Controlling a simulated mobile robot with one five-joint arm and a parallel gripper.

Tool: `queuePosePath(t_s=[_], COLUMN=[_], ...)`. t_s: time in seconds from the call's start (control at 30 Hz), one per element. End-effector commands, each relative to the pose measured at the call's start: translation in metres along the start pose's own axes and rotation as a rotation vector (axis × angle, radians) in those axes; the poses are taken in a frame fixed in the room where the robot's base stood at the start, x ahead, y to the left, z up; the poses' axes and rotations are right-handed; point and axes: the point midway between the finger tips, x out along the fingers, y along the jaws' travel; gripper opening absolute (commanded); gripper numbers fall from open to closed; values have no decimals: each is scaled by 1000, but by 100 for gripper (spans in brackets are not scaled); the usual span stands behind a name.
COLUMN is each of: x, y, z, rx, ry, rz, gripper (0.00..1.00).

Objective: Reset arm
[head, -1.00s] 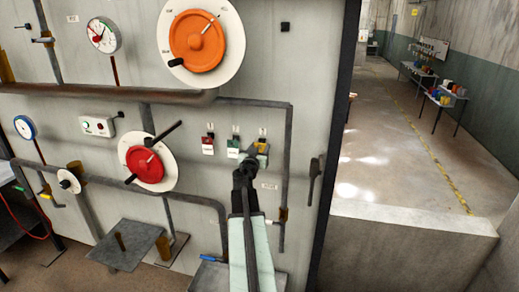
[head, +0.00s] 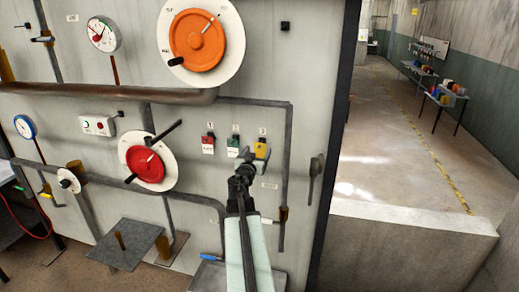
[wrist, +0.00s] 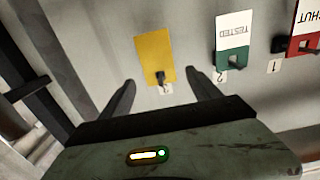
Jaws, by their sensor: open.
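My gripper (head: 246,160) is in front of the wall panel (head: 225,265), just below and left of a yellow tag (head: 262,150). In the wrist view my gripper (wrist: 158,85) has its two fingers spread apart, with nothing held between them. The yellow tag (wrist: 155,57) hangs on a dark peg beyond and between the fingertips; the fingers look apart from it. A green and white tag (wrist: 233,38) reading "TESTED" and a red and white tag (wrist: 305,28) hang beside it. In the head view the green tag (head: 233,147) and red tag (head: 208,145) are to the left.
The panel carries an orange wheel (head: 195,42), a red wheel (head: 146,163), gauges and brown pipes (head: 110,97). A dark lever handle (head: 316,170) is right of the tags. A low concrete wall (head: 410,240) stands at the right, with open floor beyond.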

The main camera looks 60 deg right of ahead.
Motion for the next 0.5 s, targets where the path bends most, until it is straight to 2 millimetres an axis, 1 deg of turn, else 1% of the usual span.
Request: queuePosePath(t_s=[0.03,0.1,0.17,0.47,0.5], x=[-15,-27,-32,-33,-34], y=[1,1,1,-1,-4], z=[0,0,0,0,2], rx=[0,0,0,0,0], ry=[0,0,0,0,0], rz=[-2,-2,0,-1,-6], gripper=[72,72,72,72,72])
